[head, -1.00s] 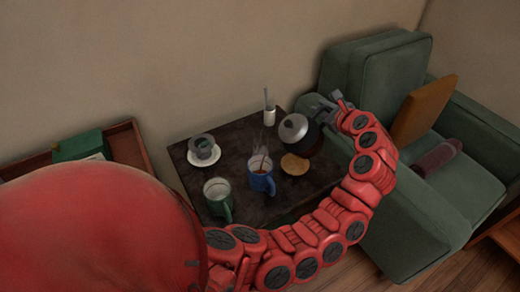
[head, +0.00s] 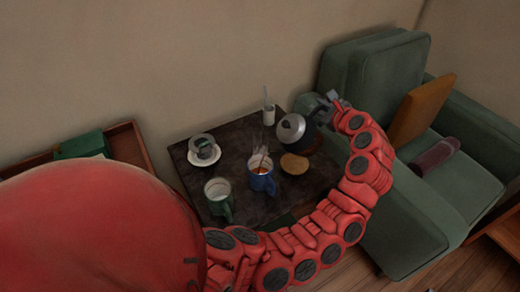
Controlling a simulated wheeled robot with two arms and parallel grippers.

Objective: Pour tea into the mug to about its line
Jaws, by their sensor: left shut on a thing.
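A blue mug (head: 262,182) stands on the dark table, with orange-brown tea showing inside and pale wisps of steam above it. Its line cannot be made out. A teapot (head: 291,127) with a silvery lid and dark body is held tilted above the table, behind and right of the mug. My left gripper (head: 325,109) is shut on the teapot at its right side; the handle is largely hidden by the fingers. Whether tea is flowing now is too small to tell. My right gripper is not in view.
The dark table (head: 240,140) also holds a green mug (head: 218,194), a grey cup (head: 203,147) on a white saucer, a tan round item (head: 294,163) and a small white pot (head: 269,113) with a thin stick.

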